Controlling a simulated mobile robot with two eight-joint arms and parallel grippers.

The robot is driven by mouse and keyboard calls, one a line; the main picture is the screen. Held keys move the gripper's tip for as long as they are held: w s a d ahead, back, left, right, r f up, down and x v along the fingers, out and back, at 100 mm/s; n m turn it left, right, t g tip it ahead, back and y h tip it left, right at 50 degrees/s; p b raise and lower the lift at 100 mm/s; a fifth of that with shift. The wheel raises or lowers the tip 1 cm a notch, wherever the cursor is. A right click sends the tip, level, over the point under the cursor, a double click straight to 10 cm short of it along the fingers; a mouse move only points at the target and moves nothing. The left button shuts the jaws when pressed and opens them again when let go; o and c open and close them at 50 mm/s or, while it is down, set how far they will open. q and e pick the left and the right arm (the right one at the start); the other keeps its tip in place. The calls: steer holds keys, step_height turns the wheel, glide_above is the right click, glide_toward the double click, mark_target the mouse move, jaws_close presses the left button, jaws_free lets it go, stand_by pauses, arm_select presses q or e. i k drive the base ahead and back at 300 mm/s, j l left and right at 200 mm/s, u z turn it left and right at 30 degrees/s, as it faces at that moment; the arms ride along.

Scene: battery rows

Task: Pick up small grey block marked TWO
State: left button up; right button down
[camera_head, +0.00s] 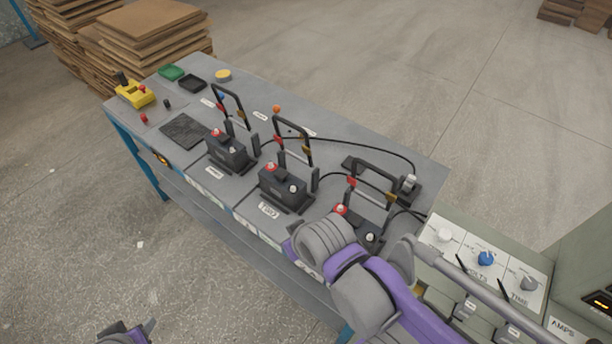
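Three dark grey blocks with terminals stand in a row on the workbench. The middle block (284,187) sits behind a white label (268,210) that seems to read TWO; the small lettering is hard to be sure of. It stands upright on a dark base, with a red knob and a pale knob on top and a black frame behind it. My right arm comes in from the lower right and ends in front of the third block; no fingers of its gripper show. Only a grey and purple part of my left arm shows at the bottom left, with no clear fingertips.
Another block (228,150) stands to the left and a third (368,234) to the right, partly covered by my arm. Black cables run behind them. A control panel with a blue knob (485,258) is at the right. A yellow device (135,94) sits at the bench's far left.

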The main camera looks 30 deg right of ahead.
mark_target(286, 189)
steer(key=k+z, duration=0.1)
steer(key=z, duration=0.75)
steer(key=i+j+z, duration=0.3)
